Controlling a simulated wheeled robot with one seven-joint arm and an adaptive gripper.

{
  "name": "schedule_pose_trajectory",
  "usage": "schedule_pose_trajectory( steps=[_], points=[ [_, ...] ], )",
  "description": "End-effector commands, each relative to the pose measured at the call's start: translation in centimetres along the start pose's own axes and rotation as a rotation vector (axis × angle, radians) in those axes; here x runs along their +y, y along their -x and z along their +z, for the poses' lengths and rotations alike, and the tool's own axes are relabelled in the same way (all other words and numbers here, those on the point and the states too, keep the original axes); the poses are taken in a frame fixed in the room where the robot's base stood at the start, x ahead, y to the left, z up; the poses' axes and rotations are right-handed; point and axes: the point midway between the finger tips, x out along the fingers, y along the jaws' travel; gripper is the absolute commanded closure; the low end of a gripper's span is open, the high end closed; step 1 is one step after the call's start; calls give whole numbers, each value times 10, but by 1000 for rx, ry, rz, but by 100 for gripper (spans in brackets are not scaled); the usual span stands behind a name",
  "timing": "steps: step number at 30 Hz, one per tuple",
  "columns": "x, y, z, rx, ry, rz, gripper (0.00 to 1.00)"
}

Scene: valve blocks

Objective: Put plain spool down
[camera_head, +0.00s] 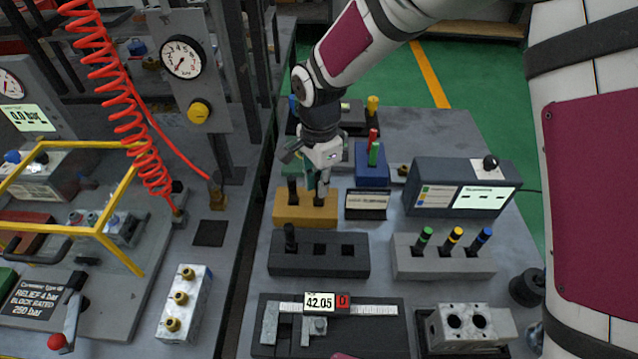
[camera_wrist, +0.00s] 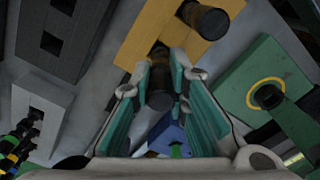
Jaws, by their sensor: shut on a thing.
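My gripper (camera_head: 318,190) points down over the right part of the yellow block (camera_head: 284,213). In the wrist view its teal-padded fingers (camera_wrist: 168,98) are shut on a dark plain spool (camera_wrist: 159,90). The spool's far end overlaps the edge of the yellow block (camera_wrist: 150,32); I cannot tell whether it sits in a hole or hangs just above. Another dark spool (camera_head: 292,190) stands upright in the left part of the yellow block; it also shows in the wrist view (camera_wrist: 206,18). The fingers hide part of the held spool in the head view.
A dark block (camera_head: 320,266) in front holds one dark spool (camera_head: 290,238) beside open holes. A grey block (camera_head: 442,268) holds green-, yellow- and blue-banded spools. A blue block (camera_head: 371,178), a small sign (camera_head: 366,205) and a control box (camera_head: 440,195) stand right of my gripper.

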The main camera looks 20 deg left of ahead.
Motion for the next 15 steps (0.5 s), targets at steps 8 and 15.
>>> schedule_pose_trajectory(
  steps=[8, 15],
  points=[
    [0, -9, 0, 0, 0, -2, 100],
    [0, -13, 1, -1, 0, -1, 74]
  ],
)
